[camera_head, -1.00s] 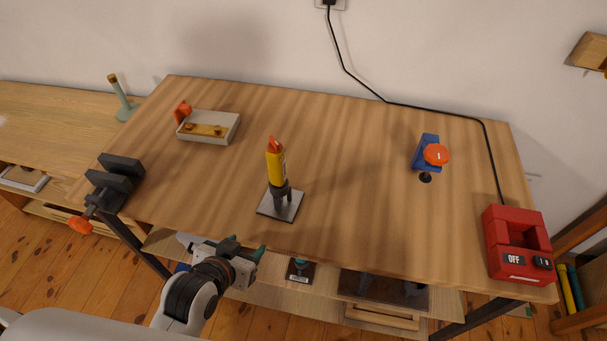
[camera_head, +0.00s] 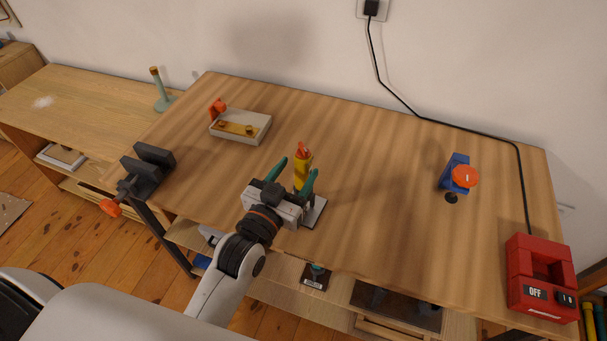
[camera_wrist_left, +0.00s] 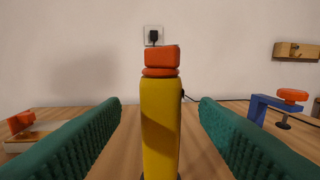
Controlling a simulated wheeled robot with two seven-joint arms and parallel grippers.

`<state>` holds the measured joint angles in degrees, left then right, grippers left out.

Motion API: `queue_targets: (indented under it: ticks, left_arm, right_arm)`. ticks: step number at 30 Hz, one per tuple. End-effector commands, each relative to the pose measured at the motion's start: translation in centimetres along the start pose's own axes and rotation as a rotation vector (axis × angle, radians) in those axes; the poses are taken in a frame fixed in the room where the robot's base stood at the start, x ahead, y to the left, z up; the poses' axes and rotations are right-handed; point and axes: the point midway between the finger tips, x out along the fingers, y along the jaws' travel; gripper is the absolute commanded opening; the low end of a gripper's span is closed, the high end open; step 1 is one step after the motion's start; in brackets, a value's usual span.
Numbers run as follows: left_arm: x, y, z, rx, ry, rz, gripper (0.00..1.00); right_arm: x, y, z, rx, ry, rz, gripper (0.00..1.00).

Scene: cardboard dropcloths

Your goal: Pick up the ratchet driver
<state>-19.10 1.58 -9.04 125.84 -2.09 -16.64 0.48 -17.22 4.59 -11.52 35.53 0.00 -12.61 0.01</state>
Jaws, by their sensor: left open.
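The ratchet driver (camera_head: 302,171), with a yellow handle and an orange top, stands upright on a small grey metal plate (camera_head: 317,213) near the table's front edge. In the left wrist view the driver (camera_wrist_left: 160,122) rises in the middle of the picture. My left gripper (camera_head: 297,169) is open, with one green finger on either side of the handle. In the wrist view clear gaps show between handle and both fingers. The driver's lower part is hidden behind the gripper in the head view. My right gripper is not in view.
A grey tray (camera_head: 259,136) with an orange-handled part lies behind left. A black vise (camera_head: 146,172) sits at the left edge. A blue clamp with an orange knob (camera_head: 464,176) and a red switch box (camera_head: 541,292) stand right. The table's middle right is clear.

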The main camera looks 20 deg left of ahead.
Motion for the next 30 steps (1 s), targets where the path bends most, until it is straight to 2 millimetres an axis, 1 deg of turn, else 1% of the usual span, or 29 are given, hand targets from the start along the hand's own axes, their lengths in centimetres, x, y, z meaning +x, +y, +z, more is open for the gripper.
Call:
queue_targets:
  ticks: [5, 9, 12, 15, 21, 22, 23, 30]
  left_arm:
    - [1.5, 0.0, 0.0, -0.001, 0.0, 0.0, 0.55]
    - [3.7, 0.0, -0.3, 0.0, 0.0, 0.0, 0.55]
    - [4.9, 0.0, -0.4, 0.0, -0.001, 0.0, 0.55]
    - [5.5, 0.0, -0.5, 0.0, 0.001, 0.0, 0.55]
    - [5.5, 0.0, -0.6, 0.0, 0.001, 0.0, 0.55]
    - [5.5, 0.0, -0.6, 0.0, 0.001, 0.0, 0.54]
    - [5.5, 0.0, -0.6, 0.0, 0.001, 0.0, 0.49]
    - [5.5, 0.0, -0.6, 0.0, 0.002, 0.0, 0.1]
  right_arm:
    - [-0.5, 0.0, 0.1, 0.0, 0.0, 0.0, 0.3]
    - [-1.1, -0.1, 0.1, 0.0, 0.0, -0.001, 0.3]
    - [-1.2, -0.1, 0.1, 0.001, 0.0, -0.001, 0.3]
    - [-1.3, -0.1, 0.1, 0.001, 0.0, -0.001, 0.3]
    - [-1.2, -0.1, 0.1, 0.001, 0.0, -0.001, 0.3]
    - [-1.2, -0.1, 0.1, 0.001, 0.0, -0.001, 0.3]
    - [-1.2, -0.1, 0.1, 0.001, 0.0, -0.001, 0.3]
    - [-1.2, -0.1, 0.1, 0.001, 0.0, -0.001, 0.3]
